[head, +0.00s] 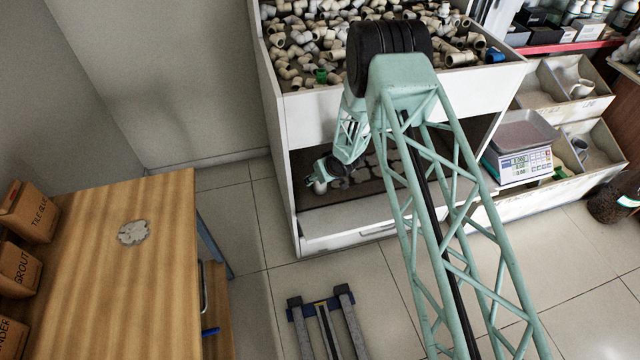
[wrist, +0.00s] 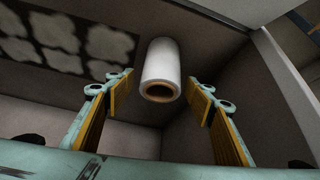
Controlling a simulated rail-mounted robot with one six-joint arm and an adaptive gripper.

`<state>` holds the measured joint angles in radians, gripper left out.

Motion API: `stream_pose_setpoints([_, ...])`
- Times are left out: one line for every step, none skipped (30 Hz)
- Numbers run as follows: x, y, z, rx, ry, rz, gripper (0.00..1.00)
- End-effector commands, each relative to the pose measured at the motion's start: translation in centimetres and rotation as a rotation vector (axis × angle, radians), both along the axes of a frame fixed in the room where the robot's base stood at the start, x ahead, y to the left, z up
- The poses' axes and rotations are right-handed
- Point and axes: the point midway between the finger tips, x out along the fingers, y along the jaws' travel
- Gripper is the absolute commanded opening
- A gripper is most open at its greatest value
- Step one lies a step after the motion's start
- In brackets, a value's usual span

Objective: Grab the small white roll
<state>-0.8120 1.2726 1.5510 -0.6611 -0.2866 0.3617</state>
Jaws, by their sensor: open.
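The small white roll (wrist: 163,68) shows in the wrist view, with its brown core end facing the camera. It lies between and a little beyond the two fingertips of my gripper (wrist: 160,88). The fingers are open, with a gap on each side of the roll, and do not appear to touch it. In the head view, my gripper (head: 325,172) is at the left part of the lower shelf of the white cabinet. A small pale piece of the roll (head: 320,187) shows just below the gripper; the arm hides the rest.
The cabinet's left wall (head: 281,165) is close beside my gripper, and the upper bin (head: 300,97) of pipe fittings hangs above. Dark-and-white patterned shapes (wrist: 60,32) lie left of the roll. A scale (head: 524,150) stands right. A wooden table (head: 110,270) is at left.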

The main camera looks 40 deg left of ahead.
Motion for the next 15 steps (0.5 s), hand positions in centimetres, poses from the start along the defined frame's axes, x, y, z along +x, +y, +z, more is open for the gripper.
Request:
stream_pose_setpoints([0.0, -0.01, -0.01, 0.0, 0.0, 0.0, 0.49])
stream_pose_setpoints([0.0, -0.01, -0.01, 0.0, 0.0, 0.0, 0.49])
stream_pose_setpoints([0.0, -0.01, -0.01, 0.0, 0.0, 0.0, 0.49])
stream_pose_setpoints([-0.01, -0.02, -0.01, 0.0, 0.0, 0.0, 0.49])
stream_pose_setpoints([-0.01, -0.02, -0.01, 0.0, 0.0, 0.0, 0.49])
stream_pose_setpoints([-0.02, -0.01, -0.01, 0.0, 0.0, 0.0, 0.49])
stream_pose_setpoints([-0.01, -0.02, -0.01, 0.0, 0.0, 0.0, 0.46])
stream_pose_setpoints([-0.01, -0.02, -0.01, 0.0, 0.0, 0.0, 0.43])
stream_pose_setpoints([-0.01, -0.02, -0.01, 0.0, 0.0, 0.0, 0.39])
stream_pose_setpoints([-0.01, -0.02, -0.01, 0.0, 0.0, 0.0, 0.37])
stream_pose_setpoints([-0.02, -0.02, -0.02, 0.0, 0.0, 0.0, 0.34])
stream_pose_setpoints([-0.02, -0.01, -0.01, 0.0, 0.0, 0.0, 0.3])
stream_pose_setpoints([-0.02, -0.02, -0.02, 0.0, 0.0, 0.0, 0.28])
stream_pose_setpoints([-0.02, -0.02, -0.02, 0.0, 0.0, 0.0, 0.25])
stream_pose_setpoints([-0.02, -0.02, -0.02, 0.0, 0.0, 0.0, 0.21])
